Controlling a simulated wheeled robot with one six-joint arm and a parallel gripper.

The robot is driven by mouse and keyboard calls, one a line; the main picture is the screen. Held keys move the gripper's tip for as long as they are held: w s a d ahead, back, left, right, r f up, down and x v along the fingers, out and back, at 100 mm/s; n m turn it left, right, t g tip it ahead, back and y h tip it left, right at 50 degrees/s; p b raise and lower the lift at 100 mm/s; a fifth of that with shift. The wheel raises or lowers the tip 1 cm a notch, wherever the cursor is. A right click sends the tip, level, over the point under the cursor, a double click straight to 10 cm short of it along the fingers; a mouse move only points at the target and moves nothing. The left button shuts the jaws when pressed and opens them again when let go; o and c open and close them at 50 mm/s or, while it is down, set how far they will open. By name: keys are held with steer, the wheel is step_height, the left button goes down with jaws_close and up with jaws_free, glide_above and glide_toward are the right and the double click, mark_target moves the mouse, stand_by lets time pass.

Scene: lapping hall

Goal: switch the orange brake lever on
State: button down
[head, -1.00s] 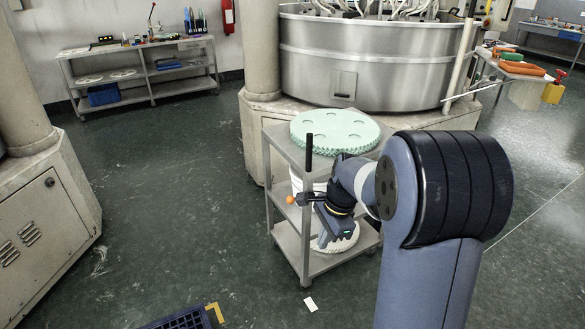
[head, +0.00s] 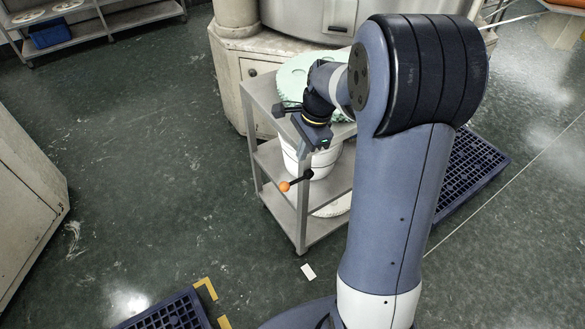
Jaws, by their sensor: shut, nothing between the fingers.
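The brake lever is a short dark arm with an orange ball end (head: 285,186). It sits at the near left corner post of a grey cart (head: 303,228), below the top shelf. The lever tilts down to the left, with its dark inner end at the right. My gripper (head: 304,152) is above the lever, near the cart's top corner, and apart from the orange ball. It is shut and empty. Its fingertips are small and dark here, partly lost against the cart.
Blue grates (head: 172,315) lie on the floor at the lower left and at the right (head: 478,165). Floor left of the cart is clear.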

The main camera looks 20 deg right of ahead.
mark_target(289, 184)
steer(key=b+x, duration=0.1)
steer(key=x, duration=0.9)
steer(key=shift+f, duration=0.1)
stand_by(0.5)
steer(key=shift+s+a+f+h+b, duration=0.15)
steer(key=shift+a+f+h+b, duration=0.2)
steer(key=shift+a+f+h, duration=0.25)
steer(key=shift+s+a+f+t+h+b, duration=0.1)
steer(key=shift+a+f+t+h+b, duration=0.1)
steer(key=shift+f+t+h+b, duration=0.4)
steer(key=f+h+b, duration=0.1)
steer(key=b, duration=0.1)
steer(key=a+f+h+b, duration=0.1)
steer(key=b, duration=0.2)
steer(key=shift+s, duration=0.1)
step_height(289, 184, down, 6)
steer(key=t+h+b, duration=0.1)
steer(key=h+b, duration=0.2)
steer(key=b, duration=0.6)
steer(key=t+h+b, duration=0.1)
steer(key=h+b, duration=0.2)
steer(key=b, duration=0.6)
steer(key=shift+s+r+n, duration=0.1)
steer(key=shift+r+n, duration=0.1)
steer(key=shift+n, duration=0.1)
